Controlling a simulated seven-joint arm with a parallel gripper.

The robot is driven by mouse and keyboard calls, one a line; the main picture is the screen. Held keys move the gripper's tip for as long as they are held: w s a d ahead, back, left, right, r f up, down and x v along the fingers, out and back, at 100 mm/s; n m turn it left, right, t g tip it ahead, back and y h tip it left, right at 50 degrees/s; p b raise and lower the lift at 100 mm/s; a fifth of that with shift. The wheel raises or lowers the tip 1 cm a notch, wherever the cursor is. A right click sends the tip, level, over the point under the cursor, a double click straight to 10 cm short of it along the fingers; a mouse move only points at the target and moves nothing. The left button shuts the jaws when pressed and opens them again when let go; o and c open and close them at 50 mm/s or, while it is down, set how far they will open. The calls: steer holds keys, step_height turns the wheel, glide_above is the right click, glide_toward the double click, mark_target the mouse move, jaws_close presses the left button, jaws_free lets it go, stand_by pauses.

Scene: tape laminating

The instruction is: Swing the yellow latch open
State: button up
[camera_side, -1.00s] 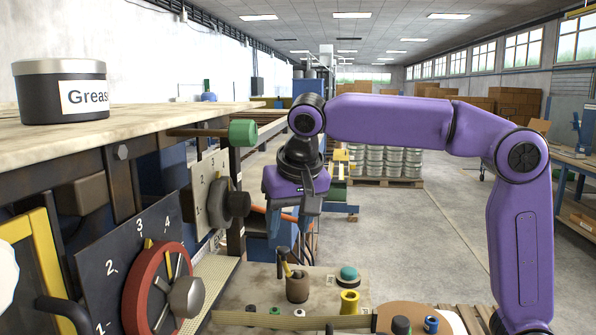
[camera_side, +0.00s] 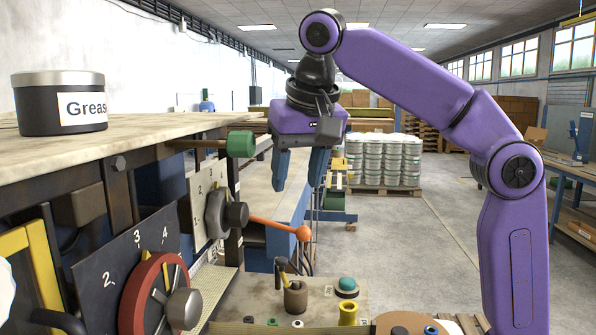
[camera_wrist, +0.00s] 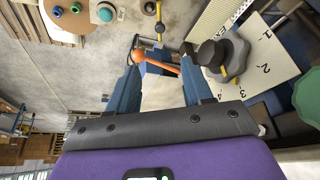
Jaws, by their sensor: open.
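A small yellow arm (camera_side: 293,268) with a dark knob sits on a brown post (camera_side: 296,298) on the bench below my gripper; it looks like the yellow latch, but I cannot be sure. It also shows at the top of the wrist view (camera_wrist: 159,20). My gripper (camera_side: 299,182) is open and empty, pointing down, well above the bench and apart from the post. Its blue fingers show spread in the wrist view (camera_wrist: 160,66).
An orange lever (camera_side: 270,224) with a ball end sticks out from a dark knob (camera_side: 235,215) below my gripper. A red handwheel (camera_side: 138,295) stands at left. A green roller (camera_side: 241,144) juts out from the shelf. The aisle at right is clear.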

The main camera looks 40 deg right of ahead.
mark_target(281, 266)
steer(key=c, duration=0.7)
steer(key=shift+d+f, duration=0.15)
steer(key=shift+d, duration=0.2)
jaws_close()
steer(key=s+d+f+t+y, duration=0.1)
steer(key=s+d+f+y, duration=0.25)
steer(key=d+f, duration=0.4)
steer(key=shift+m+y, duration=0.25)
steer(key=shift+m, duration=0.15)
steer(key=x, duration=0.4)
steer(key=a+x, duration=0.1)
steer(key=x, duration=0.3)
steer(key=w+r+x, duration=0.1)
steer(key=x, duration=0.3)
steer(key=shift+a+f, duration=0.15)
steer(key=shift+a, duration=0.1)
steer(key=shift+w+a+f, duration=0.15)
steer(key=shift+w+a, duration=0.1)
steer(key=shift+a, duration=0.25)
